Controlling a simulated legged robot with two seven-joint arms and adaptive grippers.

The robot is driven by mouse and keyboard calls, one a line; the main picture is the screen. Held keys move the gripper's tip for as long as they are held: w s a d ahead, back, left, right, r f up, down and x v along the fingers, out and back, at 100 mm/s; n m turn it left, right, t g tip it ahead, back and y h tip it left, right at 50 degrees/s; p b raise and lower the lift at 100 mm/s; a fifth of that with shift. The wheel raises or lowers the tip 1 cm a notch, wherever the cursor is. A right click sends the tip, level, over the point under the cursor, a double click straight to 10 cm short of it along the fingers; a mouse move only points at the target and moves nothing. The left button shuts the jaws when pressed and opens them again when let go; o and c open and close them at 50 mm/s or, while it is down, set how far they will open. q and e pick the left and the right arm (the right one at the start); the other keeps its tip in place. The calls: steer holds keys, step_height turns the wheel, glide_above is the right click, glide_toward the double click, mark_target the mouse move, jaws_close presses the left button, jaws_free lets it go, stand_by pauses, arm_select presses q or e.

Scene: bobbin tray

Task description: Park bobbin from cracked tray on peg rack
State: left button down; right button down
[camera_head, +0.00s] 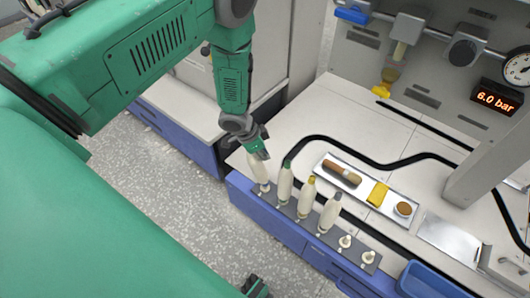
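A grey peg rack (309,228) runs along the front edge of the white bench. Several pale bobbins stand in a row on it: one with a green top (285,183), one with a yellow top (306,198) and one with a grey top (329,214). Two pegs (345,241) at its right end are bare. My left gripper (258,153) is at the top of the leftmost bobbin (259,172) and hides its tip; its grip is unclear. My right gripper (256,287) is only partly visible at the bottom edge. I cannot make out a cracked tray.
A metal tray (324,167) holds a brown roll, a yellow block (378,194) and a round tin (403,209). A black hose (365,165) winds behind it. A flat metal plate (450,240) and a blue bin (430,283) are at right. A thick post stands on the right.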

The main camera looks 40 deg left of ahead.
arm_select(q)
steer(key=shift+s+d+f+b, duration=0.15)
steer(key=shift+f+b, duration=0.15)
steer(key=shift+f, duration=0.2)
steer(key=shift+s, duration=0.1)
steer(key=c, duration=2.2)
jaws_free()
steer(key=shift+f, duration=0.1)
steer(key=shift+o, duration=0.2)
steer(key=shift+p+v, duration=0.95)
steer(key=shift+p, duration=0.1)
steer(key=shift+a+r+p, duration=0.35)
steer(key=shift+r+p, duration=0.3)
steer(key=shift+r, duration=0.15)
steer(key=p+v, duration=0.6)
steer(key=v, duration=0.1)
steer(key=shift+s+a+r+p, duration=0.1)
steer(key=shift+r+p, duration=0.15)
steer(key=shift+p, duration=0.1)
